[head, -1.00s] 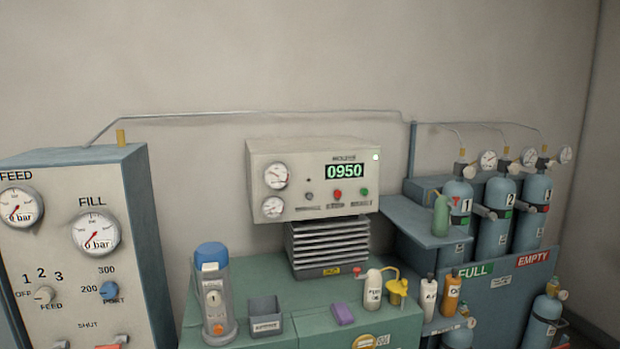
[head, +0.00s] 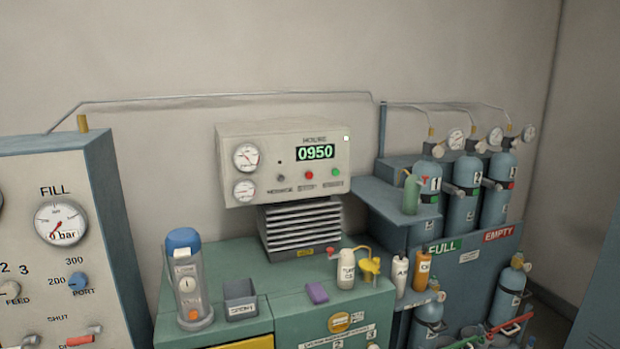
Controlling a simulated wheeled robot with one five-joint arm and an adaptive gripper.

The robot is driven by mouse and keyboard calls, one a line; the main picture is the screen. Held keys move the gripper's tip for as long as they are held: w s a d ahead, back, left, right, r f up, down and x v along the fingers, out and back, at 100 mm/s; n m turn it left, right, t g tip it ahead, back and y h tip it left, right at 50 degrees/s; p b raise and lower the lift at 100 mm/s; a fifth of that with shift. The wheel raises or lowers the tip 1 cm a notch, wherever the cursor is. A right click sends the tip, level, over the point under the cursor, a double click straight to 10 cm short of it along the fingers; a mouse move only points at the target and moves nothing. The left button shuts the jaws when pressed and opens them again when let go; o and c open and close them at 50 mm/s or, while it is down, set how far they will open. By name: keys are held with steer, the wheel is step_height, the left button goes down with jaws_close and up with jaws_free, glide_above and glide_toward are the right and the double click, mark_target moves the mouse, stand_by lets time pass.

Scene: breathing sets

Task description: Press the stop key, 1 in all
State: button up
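A pale control box (head: 229,140) with a green display (head: 315,152) reading 0950 stands on a louvred block (head: 300,228) at the middle back. Its front has a red key (head: 309,174), a green key (head: 334,172) to its right and a small dark knob or key (head: 280,178) to its left. The small labels under them are too blurred to read surely, so I cannot confirm which is the stop key; the red one looks likeliest. Two round gauges (head: 246,157) sit on the box's left side. My gripper is not in view.
The green bench (head: 225,265) in front of the box carries a blue-capped cylinder (head: 186,280), a grey bin (head: 240,300), a purple block (head: 317,293) and bottles (head: 346,270). A gauge panel (head: 60,270) stands left; gas cylinders (head: 462,200) stand right.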

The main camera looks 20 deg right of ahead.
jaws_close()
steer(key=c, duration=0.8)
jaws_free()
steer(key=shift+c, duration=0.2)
